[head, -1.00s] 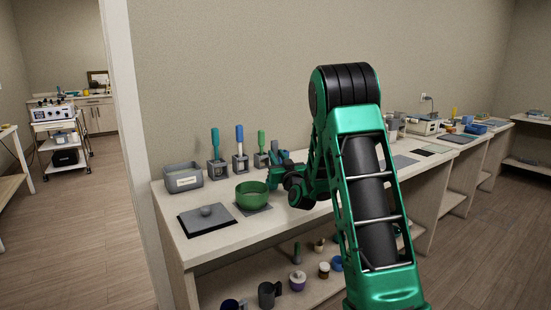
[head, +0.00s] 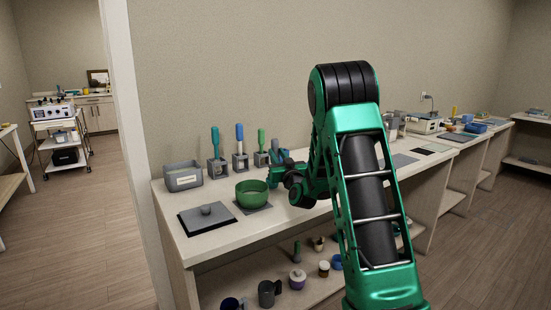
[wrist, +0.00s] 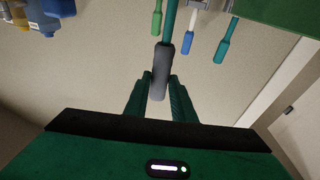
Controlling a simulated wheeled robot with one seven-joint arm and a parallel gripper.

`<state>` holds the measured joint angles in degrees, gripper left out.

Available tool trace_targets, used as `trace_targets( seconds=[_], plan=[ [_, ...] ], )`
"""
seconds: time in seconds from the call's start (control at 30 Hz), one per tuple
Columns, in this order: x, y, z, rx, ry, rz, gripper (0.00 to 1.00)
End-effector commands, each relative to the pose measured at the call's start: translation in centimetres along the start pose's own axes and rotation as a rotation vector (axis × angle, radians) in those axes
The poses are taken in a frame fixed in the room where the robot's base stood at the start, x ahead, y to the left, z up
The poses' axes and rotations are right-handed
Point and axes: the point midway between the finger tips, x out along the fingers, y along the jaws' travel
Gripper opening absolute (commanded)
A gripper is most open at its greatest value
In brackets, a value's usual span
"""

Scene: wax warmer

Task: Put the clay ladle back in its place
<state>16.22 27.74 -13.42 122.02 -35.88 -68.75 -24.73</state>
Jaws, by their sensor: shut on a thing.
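In the wrist view, my gripper (wrist: 160,95) is shut on the grey handle of a ladle-like tool (wrist: 159,72). A teal shaft runs up from the handle and out of the frame, so the tool's far end is hidden. I take this tool to be the clay ladle. In the head view, my gripper (head: 277,177) is over the worktop, just right of the green bowl (head: 246,194). My arm hides most of the held tool there. Three grey stands hold upright tools with teal (head: 215,143), blue (head: 240,140) and green (head: 261,140) handles.
A grey labelled bin (head: 183,177) stands at the left of the worktop (head: 228,238). Mugs and jars, including a dark mug (head: 268,293), stand on the lower shelf. The wall is close behind.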

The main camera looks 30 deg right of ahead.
Motion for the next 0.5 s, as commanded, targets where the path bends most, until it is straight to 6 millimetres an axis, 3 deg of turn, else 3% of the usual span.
trace_targets(
  seconds=[0.5],
  plan=[
    [-0.04,-0.01,0.3,-0.001,0.0,0.0,0.0]
  ],
)
